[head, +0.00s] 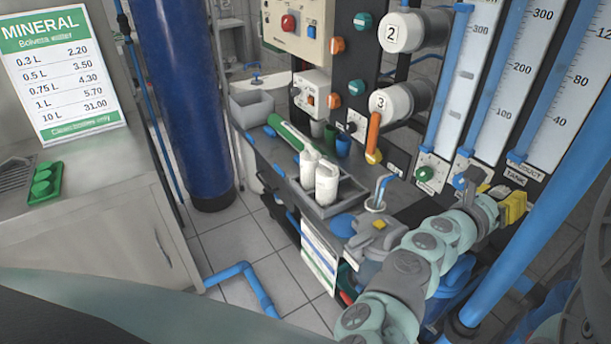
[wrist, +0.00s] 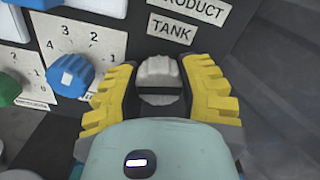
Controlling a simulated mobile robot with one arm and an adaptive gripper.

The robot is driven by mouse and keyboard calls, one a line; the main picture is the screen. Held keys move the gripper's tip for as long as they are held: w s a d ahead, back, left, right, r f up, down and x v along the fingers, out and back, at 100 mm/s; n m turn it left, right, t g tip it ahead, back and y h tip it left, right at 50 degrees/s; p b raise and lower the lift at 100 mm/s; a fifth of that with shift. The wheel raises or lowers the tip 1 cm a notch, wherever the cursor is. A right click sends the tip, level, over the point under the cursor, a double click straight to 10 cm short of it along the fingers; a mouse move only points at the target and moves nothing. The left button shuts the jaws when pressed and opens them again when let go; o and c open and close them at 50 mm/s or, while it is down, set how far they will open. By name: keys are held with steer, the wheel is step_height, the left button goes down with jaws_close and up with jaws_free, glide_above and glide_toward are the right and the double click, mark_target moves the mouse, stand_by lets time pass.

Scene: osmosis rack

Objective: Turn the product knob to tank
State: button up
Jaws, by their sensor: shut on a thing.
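The product knob (wrist: 158,72) is a pale grey, ridged knob on the dark panel, just below the PRODUCT (wrist: 188,8) and TANK (wrist: 172,31) labels in the wrist view. My gripper (wrist: 160,80) has its two yellow ridged fingers on either side of the knob, shut on it. Its pointer direction is hard to tell. In the head view my gripper (head: 513,206) is at the panel's lower right, below the TANK label (head: 515,180), and the knob is hidden there.
A blue knob (wrist: 70,75) on a numbered dial sits close left of my gripper, with a green knob (wrist: 8,88) further left. A thick blue pipe (head: 560,225) slants close to the right of my arm. Flow tubes (head: 515,75) stand above the knobs.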

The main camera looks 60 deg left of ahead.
steer(key=n, duration=0.2)
steer(key=shift+n+b, duration=0.3)
steer(key=shift+b, duration=0.05)
steer(key=n+p, duration=0.1)
steer(key=n, duration=0.3)
steer(key=shift+r+n, duration=0.1)
steer(key=shift+n, duration=0.2)
steer(key=n+p, duration=0.2)
steer(key=n, duration=0.4)
steer(key=shift+n+p, duration=0.65)
steer(key=shift+n, duration=0.45)
steer(key=shift+f, duration=0.2)
steer(key=o, duration=1.2)
